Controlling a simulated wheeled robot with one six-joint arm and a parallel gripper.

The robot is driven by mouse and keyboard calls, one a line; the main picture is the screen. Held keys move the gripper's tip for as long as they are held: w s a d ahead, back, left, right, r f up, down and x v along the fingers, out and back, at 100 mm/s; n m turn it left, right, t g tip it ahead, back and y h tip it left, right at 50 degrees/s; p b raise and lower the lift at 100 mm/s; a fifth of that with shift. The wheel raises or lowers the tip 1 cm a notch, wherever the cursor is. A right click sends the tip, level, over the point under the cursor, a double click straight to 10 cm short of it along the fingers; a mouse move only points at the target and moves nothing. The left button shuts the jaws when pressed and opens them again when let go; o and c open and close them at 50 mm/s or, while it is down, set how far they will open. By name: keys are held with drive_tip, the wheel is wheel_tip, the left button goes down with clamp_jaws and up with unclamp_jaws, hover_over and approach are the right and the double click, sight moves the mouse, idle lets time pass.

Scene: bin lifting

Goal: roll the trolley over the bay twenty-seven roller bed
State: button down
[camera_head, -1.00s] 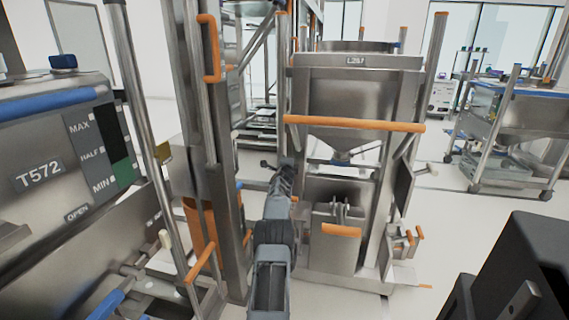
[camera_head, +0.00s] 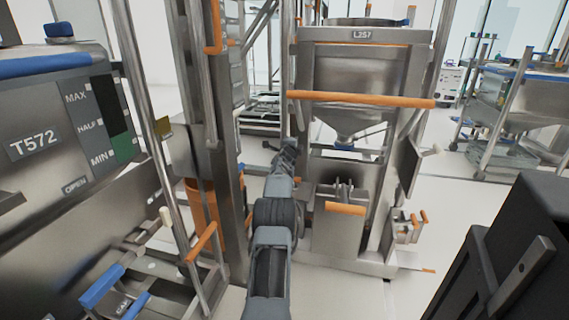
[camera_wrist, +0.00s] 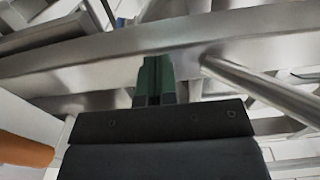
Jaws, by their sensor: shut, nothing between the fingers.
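A steel hopper unit labelled L257 (camera_head: 362,60) stands ahead, a little right of centre, with an orange push bar (camera_head: 360,99) across its front. I cannot tell whether it is the trolley. No sign for bay twenty-seven is legible, and I cannot pick out a roller bed for certain. My arm reaches forward to the left of the hopper unit, and my gripper (camera_head: 287,150) is at its far end, small in the head view. In the wrist view its dark green fingers (camera_wrist: 154,80) are together and empty, close to a broad steel beam (camera_wrist: 100,66).
A steel vessel labelled T572 (camera_head: 35,145) fills the left side. A steel column (camera_head: 212,130) with orange handles stands close left of my arm. A wheeled steel trolley (camera_head: 525,105) is at the far right. Pale floor (camera_head: 455,210) is open between it and the hopper unit.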

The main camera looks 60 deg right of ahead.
drive_tip(key=b+v, duration=0.3)
drive_tip(key=v, duration=0.9)
drive_tip(key=shift+w+a, duration=0.1)
drive_tip(key=shift+a, duration=0.1)
